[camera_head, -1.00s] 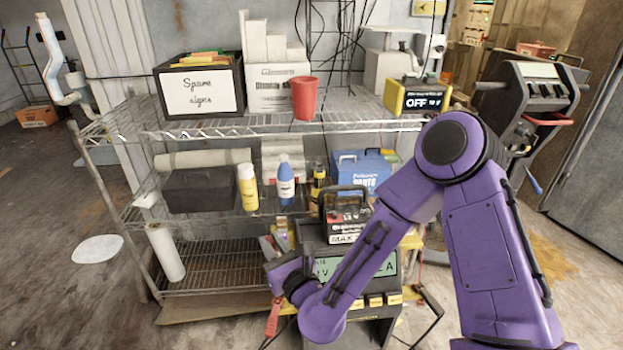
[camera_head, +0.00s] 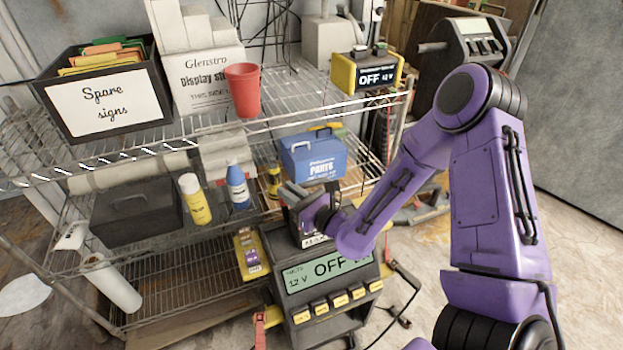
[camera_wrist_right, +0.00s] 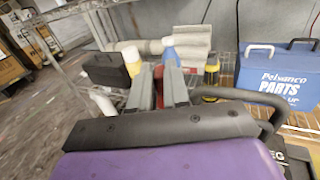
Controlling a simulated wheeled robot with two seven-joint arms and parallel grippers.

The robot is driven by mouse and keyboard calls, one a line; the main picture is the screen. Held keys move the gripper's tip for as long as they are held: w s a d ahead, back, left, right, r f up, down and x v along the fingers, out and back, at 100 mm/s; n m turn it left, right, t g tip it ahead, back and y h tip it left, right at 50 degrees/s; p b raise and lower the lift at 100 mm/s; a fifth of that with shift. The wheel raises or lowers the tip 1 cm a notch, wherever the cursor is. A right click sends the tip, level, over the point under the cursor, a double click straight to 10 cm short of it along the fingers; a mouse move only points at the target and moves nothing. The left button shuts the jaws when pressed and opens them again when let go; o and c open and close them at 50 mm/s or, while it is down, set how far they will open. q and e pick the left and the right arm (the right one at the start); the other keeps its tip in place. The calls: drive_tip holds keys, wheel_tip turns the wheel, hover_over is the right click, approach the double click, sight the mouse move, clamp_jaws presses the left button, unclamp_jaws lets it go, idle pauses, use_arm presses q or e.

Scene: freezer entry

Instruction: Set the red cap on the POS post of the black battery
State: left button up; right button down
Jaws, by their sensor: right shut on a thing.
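The black battery (camera_head: 308,240) sits on top of the charger (camera_head: 330,305), mostly hidden behind my right gripper and forearm in the head view. In the right wrist view its black handle (camera_wrist_right: 243,97) arches to the right of the fingers, and part of a white label shows at lower right. My right gripper (camera_head: 290,193) is over the battery's upper left side. In the wrist view its fingers (camera_wrist_right: 158,82) are shut on a small red piece, apparently the red cap (camera_wrist_right: 158,72). The POS post is not visible. My left gripper is not in view.
A wire shelf (camera_head: 200,140) stands behind and left, with a blue parts box (camera_head: 312,158), a yellow bottle (camera_head: 195,200), a blue bottle (camera_head: 237,186) and a red cup (camera_head: 243,90). The charger's display reads OFF 12 V. A red clamp (camera_head: 258,330) hangs at its left.

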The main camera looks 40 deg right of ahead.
use_arm(q)
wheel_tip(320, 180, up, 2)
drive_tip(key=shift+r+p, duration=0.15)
drive_tip(key=shift+p, duration=0.3)
use_arm(e)
drive_tip(key=shift+n+y, duration=0.5)
drive_tip(key=shift+y, duration=0.4)
drive_tip(key=s+d, duration=0.1)
drive_tip(key=d, duration=0.1)
drive_tip(key=s+d+f, duration=0.1)
drive_tip(key=shift+s+d+f, duration=0.15)
drive_tip(key=shift+d, duration=0.25)
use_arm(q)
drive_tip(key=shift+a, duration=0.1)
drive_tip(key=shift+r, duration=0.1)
use_arm(e)
drive_tip(key=shift+s, duration=0.1)
wheel_tip(320, 180, down, 4)
drive_tip(key=shift+s+r+b, duration=0.15)
drive_tip(key=shift+b, duration=0.95)
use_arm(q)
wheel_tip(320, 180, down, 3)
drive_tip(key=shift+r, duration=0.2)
use_arm(e)
drive_tip(key=shift+d, duration=0.1)
